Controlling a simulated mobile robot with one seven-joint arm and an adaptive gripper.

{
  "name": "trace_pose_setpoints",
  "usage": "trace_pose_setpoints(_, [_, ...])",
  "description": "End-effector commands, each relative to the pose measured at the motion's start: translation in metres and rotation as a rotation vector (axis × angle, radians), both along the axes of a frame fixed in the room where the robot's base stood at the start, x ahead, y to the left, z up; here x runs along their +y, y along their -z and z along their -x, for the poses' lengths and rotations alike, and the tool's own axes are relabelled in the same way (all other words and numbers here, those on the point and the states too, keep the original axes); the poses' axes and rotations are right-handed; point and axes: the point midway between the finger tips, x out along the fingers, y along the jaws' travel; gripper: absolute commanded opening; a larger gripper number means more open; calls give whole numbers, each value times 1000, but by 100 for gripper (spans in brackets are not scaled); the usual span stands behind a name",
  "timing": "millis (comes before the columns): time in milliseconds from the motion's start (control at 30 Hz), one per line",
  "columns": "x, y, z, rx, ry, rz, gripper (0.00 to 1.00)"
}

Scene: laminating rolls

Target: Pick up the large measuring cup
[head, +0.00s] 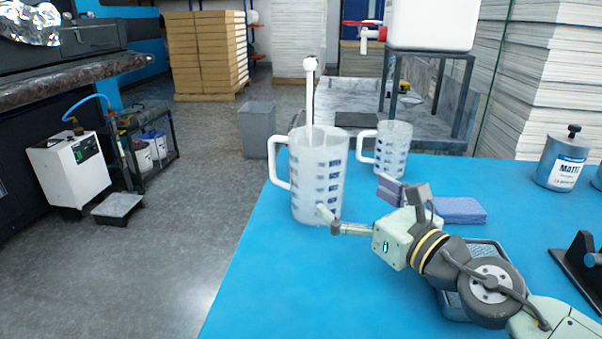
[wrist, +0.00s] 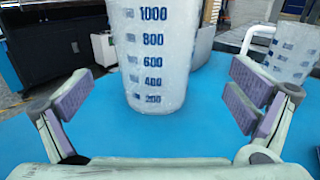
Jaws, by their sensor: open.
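The large measuring cup (head: 318,183) is translucent white with blue marks and stands upright at the left edge of the blue table. Its handle is on its left side, and a white stick rises from its mouth. In the wrist view the cup (wrist: 155,55) stands ahead, between the spread fingers. My gripper (wrist: 157,95) is open and empty, with purple pads. In the head view my gripper (head: 362,208) is at the cup's lower right. A smaller measuring cup (head: 392,149) stands behind to the right; it also shows at the right of the wrist view (wrist: 292,52).
A tin labelled MATTE (head: 561,163) stands at the right. The blue table (head: 262,290) is clear at the front left.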

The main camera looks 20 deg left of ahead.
Motion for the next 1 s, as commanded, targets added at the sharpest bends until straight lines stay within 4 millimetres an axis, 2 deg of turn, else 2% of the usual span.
trace_pose_setpoints(333, [37,-1,-25,2,-1,2,100])
trace_pose_setpoints(567, [50,-3,-34,0,1,2,100])
trace_pose_setpoints(800, [80,-8,-49,1,-1,2,100])
trace_pose_setpoints(1000, [91,-6,-57,1,1,1,100])
